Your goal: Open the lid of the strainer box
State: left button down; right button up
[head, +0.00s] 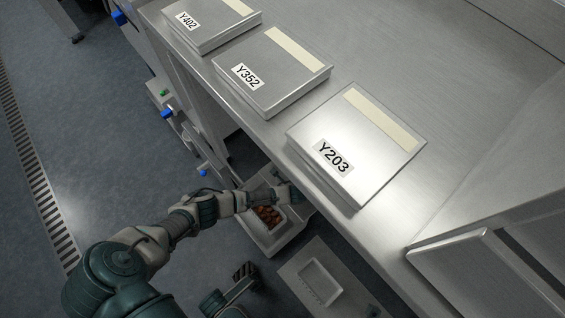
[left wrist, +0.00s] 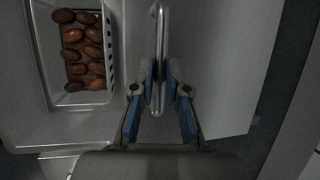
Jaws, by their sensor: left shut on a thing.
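The strainer box (head: 266,249) is a metal box low under the counter's front edge in the head view. Its white inner basket (left wrist: 116,52) holds several brown dates (left wrist: 82,50), which show uncovered in both views. A grey lid panel (left wrist: 215,75) lies right of the basket in the left wrist view, with a slim metal bar handle (left wrist: 160,28) along it. My left gripper (left wrist: 162,88) is shut on this handle, one blue finger on each side. In the head view my left gripper (head: 288,193) is small at the box's far side.
The steel counter (head: 400,60) overhangs the box and bears three labelled metal boxes, Y402 (head: 218,32), Y352 (head: 270,85) and Y203 (head: 362,155). A white tray (head: 320,278) lies right of the strainer box. Floor (head: 90,150) is open at left.

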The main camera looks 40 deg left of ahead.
pick_arm(q)
jog(key=shift+w+a+f, duration=0.1)
jog(key=shift+a+f, duration=0.05)
jog(key=shift+a, duration=0.15)
jog(key=c, duration=1.3)
grip_release()
jog(key=shift+o, duration=0.6)
jog(key=shift+d, duration=0.1)
jog(key=shift+d+r, duration=0.15)
jog(key=shift+r, duration=0.05)
jog(key=v, duration=1.1)
jog(key=shift+r, duration=0.2)
